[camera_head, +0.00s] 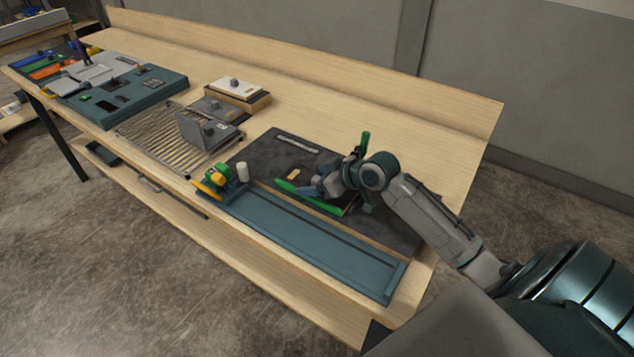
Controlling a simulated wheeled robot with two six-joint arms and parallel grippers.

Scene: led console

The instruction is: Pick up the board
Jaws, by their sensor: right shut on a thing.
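A green board (299,194), seen as a narrow strip, is at the dark grey mat on the right half of the workbench. My right gripper (314,190) reaches in from the right and is shut on the board. The fingers and wrist cover part of the board and what lies behind it. I cannot tell whether the board still touches the mat. My left gripper is not in view.
A long blue-grey tray (300,240) lies along the bench's front edge. A yellow and green device (214,180) and a white cylinder (242,171) stand at its left end. Further left are a wire rack (150,135), grey box (203,130) and teal console (160,93).

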